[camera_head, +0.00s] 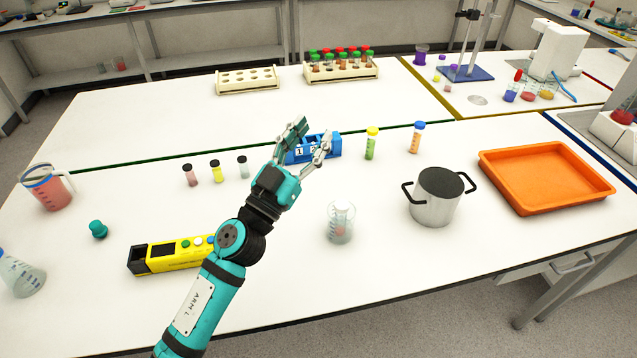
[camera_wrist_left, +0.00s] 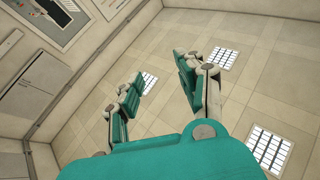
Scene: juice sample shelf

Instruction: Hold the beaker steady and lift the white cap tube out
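A clear glass beaker (camera_head: 340,226) stands upright on the white bench, right of my left arm. My right gripper is not in view.
A steel pot (camera_head: 434,198) and an orange tray (camera_head: 545,178) stand right of the beaker. A yellow device (camera_head: 172,257) lies left of my arm. Capped tubes (camera_head: 371,144) and a blue block (camera_head: 330,148) stand behind. The bench just around the beaker is clear.

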